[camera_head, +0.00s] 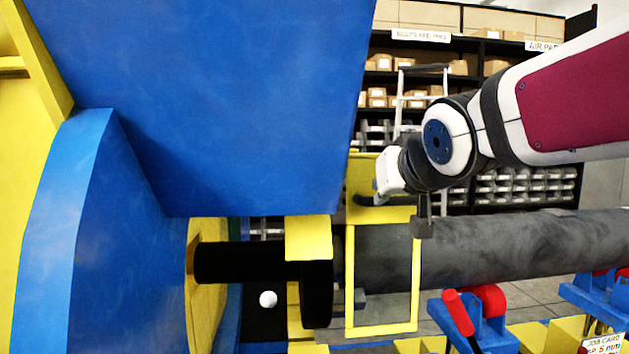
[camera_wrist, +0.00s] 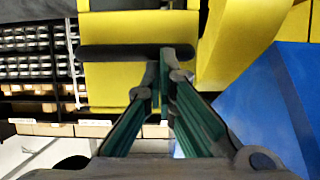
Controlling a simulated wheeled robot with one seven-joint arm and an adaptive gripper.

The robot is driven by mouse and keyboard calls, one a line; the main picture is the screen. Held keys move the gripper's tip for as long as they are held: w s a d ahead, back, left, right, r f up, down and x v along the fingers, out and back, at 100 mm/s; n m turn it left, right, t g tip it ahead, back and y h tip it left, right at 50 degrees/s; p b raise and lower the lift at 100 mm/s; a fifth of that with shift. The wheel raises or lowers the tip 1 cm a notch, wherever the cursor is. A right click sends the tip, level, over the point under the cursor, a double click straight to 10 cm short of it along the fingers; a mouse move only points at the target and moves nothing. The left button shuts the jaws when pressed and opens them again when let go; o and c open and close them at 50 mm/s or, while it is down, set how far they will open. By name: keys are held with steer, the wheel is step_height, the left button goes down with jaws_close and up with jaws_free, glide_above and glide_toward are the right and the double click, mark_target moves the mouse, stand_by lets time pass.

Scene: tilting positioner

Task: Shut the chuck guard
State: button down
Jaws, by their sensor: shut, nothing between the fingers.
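The chuck guard (camera_head: 383,215) is a yellow panel and frame with an open window, beside the black chuck (camera_head: 316,290) and in front of the grey pipe (camera_head: 520,250). A black bar handle runs across its upper panel. In the wrist view the yellow panel (camera_wrist: 130,85) and its dark handle bar (camera_wrist: 120,52) fill the upper middle. My gripper (camera_head: 384,182) is at the upper panel, close to the handle. Its fingers (camera_wrist: 164,58) are shut and empty, with the tips overlapping the right end of the bar in the wrist view. Whether they touch it I cannot tell.
A large blue positioner body (camera_head: 230,100) overhangs the left and middle. Blue roller stands with red rollers (camera_head: 487,300) are below the pipe at right. Shelves with boxes (camera_head: 490,195) stand behind.

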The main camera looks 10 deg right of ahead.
steer(key=b, duration=0.4)
glide_toward(359, 225)
steer(key=w+d+f, duration=0.2)
steer(key=w+d, duration=0.1)
steer(key=shift+w+a+r, duration=0.1)
steer(key=shift+a+r, duration=0.05)
steer(key=shift+a, duration=0.1)
steer(key=shift+r, duration=0.1)
